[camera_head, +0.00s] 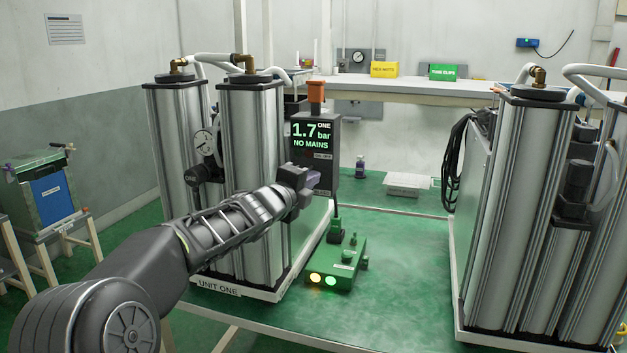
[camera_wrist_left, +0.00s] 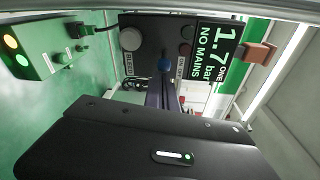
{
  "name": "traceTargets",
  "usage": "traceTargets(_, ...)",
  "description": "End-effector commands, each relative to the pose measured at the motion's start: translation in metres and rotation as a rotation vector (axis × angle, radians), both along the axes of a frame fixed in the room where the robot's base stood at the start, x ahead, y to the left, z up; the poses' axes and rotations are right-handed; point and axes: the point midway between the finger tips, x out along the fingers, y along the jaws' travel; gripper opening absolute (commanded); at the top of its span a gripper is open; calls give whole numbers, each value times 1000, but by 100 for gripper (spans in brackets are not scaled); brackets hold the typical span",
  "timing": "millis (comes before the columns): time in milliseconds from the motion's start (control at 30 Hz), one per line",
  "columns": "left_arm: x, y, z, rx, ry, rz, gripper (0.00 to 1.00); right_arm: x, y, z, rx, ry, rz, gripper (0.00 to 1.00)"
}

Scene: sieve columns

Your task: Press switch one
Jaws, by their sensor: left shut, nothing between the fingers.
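The controller box of unit one (camera_head: 328,160) stands beside the twin silver columns. Its display (camera_head: 311,134) reads ONE, 1.7 bar, NO MAINS. I cannot tell which control is switch one. My left gripper (camera_head: 312,181) is shut and empty in front of the box's lower part. My right gripper is not in view.
A green box (camera_head: 335,268) with lit yellow and green lamps sits on the green bench below the controller. A cable plug stands on it. Another column unit (camera_head: 535,215) is at the right. The bench between them is largely clear. An orange-brown connector (camera_head: 316,92) tops the controller.

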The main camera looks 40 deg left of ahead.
Motion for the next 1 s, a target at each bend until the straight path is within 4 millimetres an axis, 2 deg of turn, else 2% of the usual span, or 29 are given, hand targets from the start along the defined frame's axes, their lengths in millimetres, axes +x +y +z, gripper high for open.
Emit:
traceTargets(233,-7,14,2,0,1,2,0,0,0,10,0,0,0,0)
traceTargets(567,-11,11,1,0,0,1,0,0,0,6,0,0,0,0)
traceTargets(667,-20,10,1,0,-1,1,0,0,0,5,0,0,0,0)
traceTargets(1000,-70,0,5,0,-1,2,0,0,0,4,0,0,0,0)
